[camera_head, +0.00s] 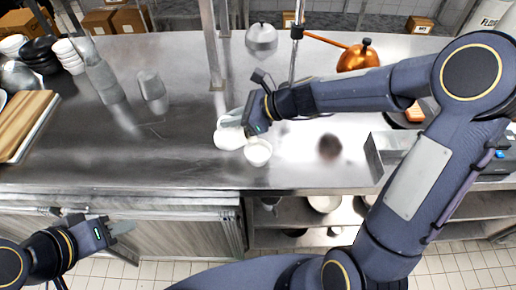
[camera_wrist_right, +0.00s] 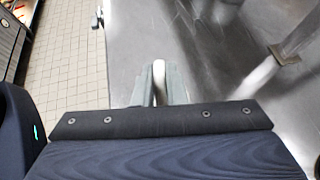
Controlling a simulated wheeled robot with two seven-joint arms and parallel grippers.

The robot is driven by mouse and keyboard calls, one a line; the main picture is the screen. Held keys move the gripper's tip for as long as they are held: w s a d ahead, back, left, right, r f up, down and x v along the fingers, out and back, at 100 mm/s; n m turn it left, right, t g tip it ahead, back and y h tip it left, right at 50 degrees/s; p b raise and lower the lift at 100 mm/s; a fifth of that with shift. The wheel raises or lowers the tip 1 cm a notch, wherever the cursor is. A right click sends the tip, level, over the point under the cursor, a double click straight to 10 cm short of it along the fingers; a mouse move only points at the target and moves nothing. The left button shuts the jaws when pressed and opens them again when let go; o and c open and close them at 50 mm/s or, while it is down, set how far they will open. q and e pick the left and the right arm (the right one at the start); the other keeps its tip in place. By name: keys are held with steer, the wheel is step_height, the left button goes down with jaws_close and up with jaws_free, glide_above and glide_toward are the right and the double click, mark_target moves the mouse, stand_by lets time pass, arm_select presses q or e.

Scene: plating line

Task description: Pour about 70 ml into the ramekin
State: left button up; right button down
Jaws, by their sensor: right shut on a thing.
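A white jug (camera_head: 227,138) is at the counter's middle, partly hidden by my right gripper (camera_head: 235,119). My right gripper is shut on it; in the right wrist view the fingers (camera_wrist_right: 160,88) close on a narrow white part, probably the handle. A small white round ramekin (camera_head: 258,153) is just right of the jug, near the counter's front edge. The two look very close; I cannot tell whether they touch. How far the jug is tilted and any liquid stream are not clear. My left gripper (camera_head: 121,230) is low at the left, in front of the counter, away from both.
The steel counter (camera_head: 185,165) is mostly clear left of the jug. A metal bin (camera_head: 385,150) stands to the right. A copper pot (camera_head: 358,57) and a pole (camera_head: 297,45) are behind my right arm. A cutting board (camera_head: 22,120) and stacked bowls (camera_head: 66,55) are at left.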

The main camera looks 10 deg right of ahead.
steer(key=shift+r, duration=0.1)
steer(key=shift+a+r+p, duration=0.1)
steer(key=shift+r+p, duration=0.05)
steer(key=shift+p, duration=0.3)
steer(key=h+p, duration=0.1)
steer(key=p, duration=0.2)
steer(key=a+p, duration=0.1)
steer(key=p, duration=0.3)
steer(key=shift+w+r+g+h, duration=0.2)
steer(key=shift+r+g+h, duration=0.1)
steer(key=shift+g+h, duration=0.1)
steer(key=shift+w+a+f+h+b, duration=0.1)
steer(key=shift+a+f+h+b, duration=0.1)
steer(key=shift+f+h+b, duration=0.25)
steer(key=shift+w+a+g+h, duration=0.1)
steer(key=shift+a+g+h, duration=0.1)
steer(key=shift+g+h, duration=0.1)
steer(key=shift+a, duration=0.15)
